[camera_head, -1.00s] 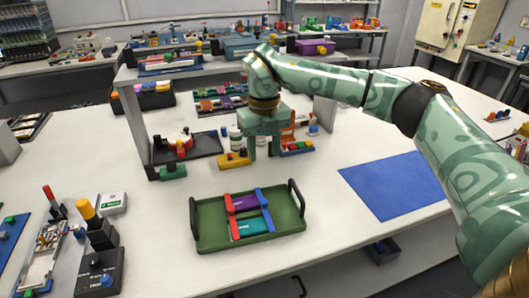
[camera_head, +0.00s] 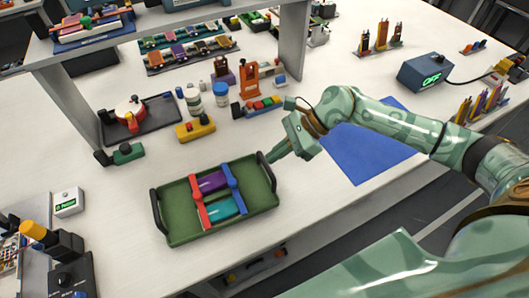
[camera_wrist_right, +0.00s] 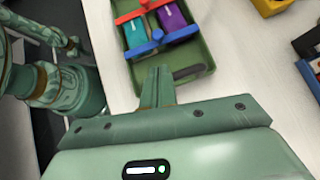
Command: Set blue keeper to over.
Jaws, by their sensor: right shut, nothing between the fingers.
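The blue keeper (camera_head: 231,182) is a bar with a raised knob, lying across the right ends of two pouch cells in a green tray (camera_head: 180,232). It also shows in the right wrist view (camera_wrist_right: 180,35). The red keeper (camera_head: 198,202) crosses the left ends. The purple cell (camera_head: 212,182) lies behind the teal cell (camera_head: 223,208). My right gripper (camera_head: 272,156) is shut and empty, by the tray's dark right handle (camera_head: 267,172); its fingers (camera_wrist_right: 158,72) point toward the tray in the wrist view. Whether they touch the handle, I cannot tell. My left gripper is not in view.
A yellow block (camera_head: 195,130), white jars (camera_head: 193,98) and an orange stand (camera_head: 249,80) are behind the tray. A blue mat (camera_head: 365,152) lies to the right, under my forearm. White table surrounds the tray.

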